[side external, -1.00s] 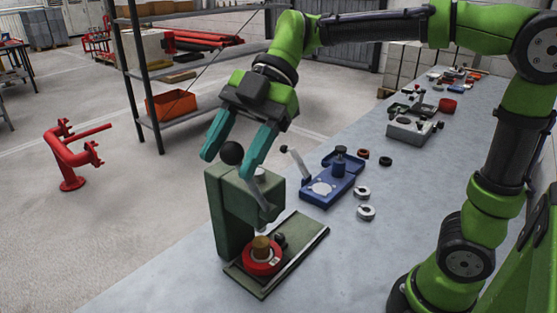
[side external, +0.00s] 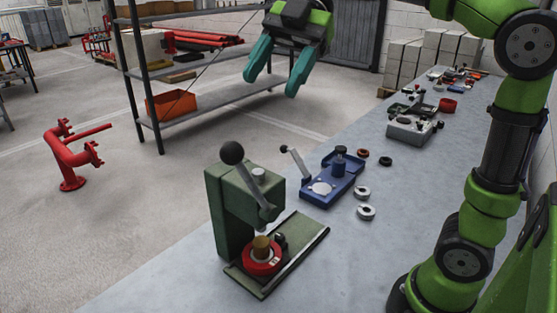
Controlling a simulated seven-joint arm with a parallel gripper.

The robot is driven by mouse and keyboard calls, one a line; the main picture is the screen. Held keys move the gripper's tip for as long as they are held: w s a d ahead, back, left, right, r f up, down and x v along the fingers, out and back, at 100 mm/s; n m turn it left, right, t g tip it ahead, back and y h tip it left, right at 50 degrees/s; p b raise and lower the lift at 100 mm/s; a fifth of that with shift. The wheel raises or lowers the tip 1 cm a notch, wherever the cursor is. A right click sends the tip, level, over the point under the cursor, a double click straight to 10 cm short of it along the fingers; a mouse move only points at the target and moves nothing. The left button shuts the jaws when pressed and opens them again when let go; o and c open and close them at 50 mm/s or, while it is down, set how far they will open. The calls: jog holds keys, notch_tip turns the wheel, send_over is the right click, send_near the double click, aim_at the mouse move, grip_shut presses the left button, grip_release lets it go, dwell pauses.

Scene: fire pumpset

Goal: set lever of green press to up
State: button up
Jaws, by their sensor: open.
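The green press (side external: 229,212) stands at the near end of the grey bench. Its lever (side external: 251,187) is a grey bar with a black ball knob (side external: 232,152). The lever slants up and to the left from its pivot, and the knob stands above the top of the press. A red ring-shaped part with a brass-coloured piece (side external: 262,255) sits on the press base. My gripper (side external: 270,87) is open and empty, its two teal fingers pointing down. It is well above the press and apart from the lever.
A blue fixture (side external: 332,186) with its own lever stands behind the press, with several small rings (side external: 366,212) beside it. A grey fixture (side external: 411,128) is farther along the bench (side external: 350,265). A shelf rack (side external: 215,98) and a red pipe stand (side external: 70,165) are on the floor.

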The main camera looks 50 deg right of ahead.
jog(key=shift+v, duration=1.95)
jog(key=d+f+m+t+h, duration=0.2)
jog(key=f+m, duration=0.4)
jog(key=m, duration=0.2)
jog(key=d+f+m+t+h, duration=0.1)
jog(key=d+f+m+h, duration=0.15)
jog(key=f+m, duration=0.45)
jog(key=s+f+m+t+h, duration=0.3)
jog(key=s+f+m, duration=0.4)
jog(key=m, duration=0.3)
jog(key=shift+s+f+t, duration=0.3)
jog(key=shift+f+t, duration=0.15)
jog(key=shift+t, duration=0.45)
